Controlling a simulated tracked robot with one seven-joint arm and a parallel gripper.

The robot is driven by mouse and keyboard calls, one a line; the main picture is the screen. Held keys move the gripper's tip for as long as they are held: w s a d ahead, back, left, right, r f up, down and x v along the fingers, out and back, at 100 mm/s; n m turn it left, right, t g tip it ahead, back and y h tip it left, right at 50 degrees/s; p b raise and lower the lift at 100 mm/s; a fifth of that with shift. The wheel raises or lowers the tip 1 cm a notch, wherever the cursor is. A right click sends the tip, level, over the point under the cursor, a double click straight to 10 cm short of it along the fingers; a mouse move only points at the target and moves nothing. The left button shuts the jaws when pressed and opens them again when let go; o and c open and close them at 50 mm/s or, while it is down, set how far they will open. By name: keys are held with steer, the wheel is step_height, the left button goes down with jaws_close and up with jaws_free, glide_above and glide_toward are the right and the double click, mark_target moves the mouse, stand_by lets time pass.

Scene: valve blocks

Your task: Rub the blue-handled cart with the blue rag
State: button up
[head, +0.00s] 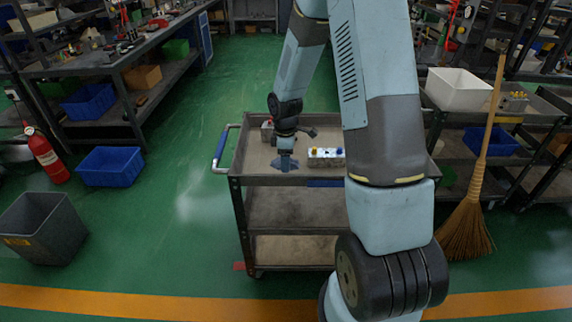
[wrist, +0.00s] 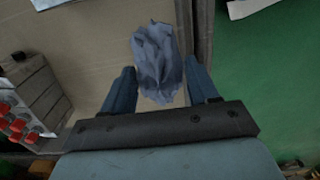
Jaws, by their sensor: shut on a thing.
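The blue-handled cart (head: 262,181) stands in the middle of the head view, with three levels and a tan top. Its blue handle (head: 221,147) is at the left end. My gripper (head: 286,157) is low over the left part of the top, shut on the crumpled blue rag (head: 276,167). In the wrist view, the rag (wrist: 157,55) spreads out from between the two fingers of my gripper (wrist: 161,88), over the cart top near its edge. Whether the rag touches the surface is hard to tell.
A metal valve block (head: 326,157) with yellow and blue knobs sits on the cart top right of my gripper. Another block (head: 267,130) is farther back. A broom (head: 478,190) leans at the right.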

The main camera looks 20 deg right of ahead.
steer(key=shift+w+r, duration=0.1)
steer(key=shift+r, duration=0.05)
steer(key=shift+r, duration=1.4)
